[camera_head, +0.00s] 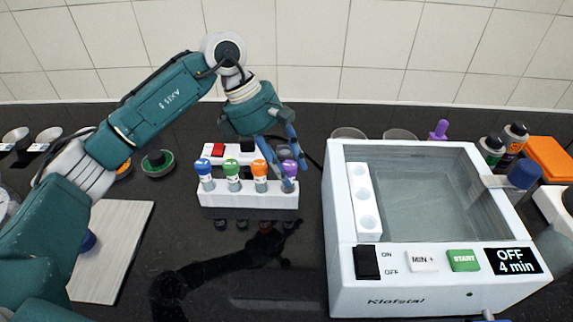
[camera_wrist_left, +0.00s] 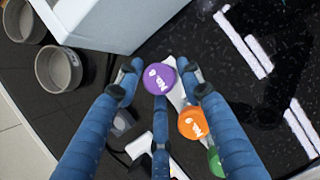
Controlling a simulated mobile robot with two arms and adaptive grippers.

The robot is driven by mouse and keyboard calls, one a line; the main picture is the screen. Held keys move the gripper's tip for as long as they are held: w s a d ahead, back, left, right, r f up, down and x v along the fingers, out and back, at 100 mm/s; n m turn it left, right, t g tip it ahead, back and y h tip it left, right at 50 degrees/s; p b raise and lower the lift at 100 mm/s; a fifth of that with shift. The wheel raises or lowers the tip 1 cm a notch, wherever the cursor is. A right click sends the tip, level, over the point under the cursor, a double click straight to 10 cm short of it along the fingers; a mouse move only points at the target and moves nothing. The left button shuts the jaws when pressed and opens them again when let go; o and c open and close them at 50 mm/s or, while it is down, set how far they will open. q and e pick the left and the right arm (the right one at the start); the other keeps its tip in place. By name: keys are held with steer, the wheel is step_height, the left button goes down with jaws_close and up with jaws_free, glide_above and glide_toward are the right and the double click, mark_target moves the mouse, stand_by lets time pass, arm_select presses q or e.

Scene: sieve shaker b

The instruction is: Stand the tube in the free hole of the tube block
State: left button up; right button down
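The white tube block (camera_head: 248,200) stands on the dark bench, left of the white machine. Tubes with blue (camera_head: 203,168), green (camera_head: 232,169) and orange (camera_head: 260,169) caps stand upright in it. The tube with the purple cap (camera_head: 289,168) is at its right end, its cap level with the others; its lower end is partly hidden. My left gripper (camera_head: 283,172) is around the purple cap. In the left wrist view the purple cap (camera_wrist_left: 160,79) lies between the fingertips, with narrow gaps at both sides, so the fingers look open.
The white machine (camera_head: 350,290) with a clear basin stands close right of the block. A box with a red switch (camera_head: 217,150) stands just behind the block. A pale board (camera_head: 115,240) lies at left. The bench before the block is clear.

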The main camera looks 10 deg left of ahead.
arm_select(q)
steer(key=shift+o, duration=0.4)
steer(key=shift+r, duration=0.15)
steer(key=shift+r, duration=0.2)
steer(key=b+v, duration=0.2)
steer(key=v, duration=0.9)
steer(key=shift+a+r, duration=0.25)
steer(key=shift+r, duration=0.05)
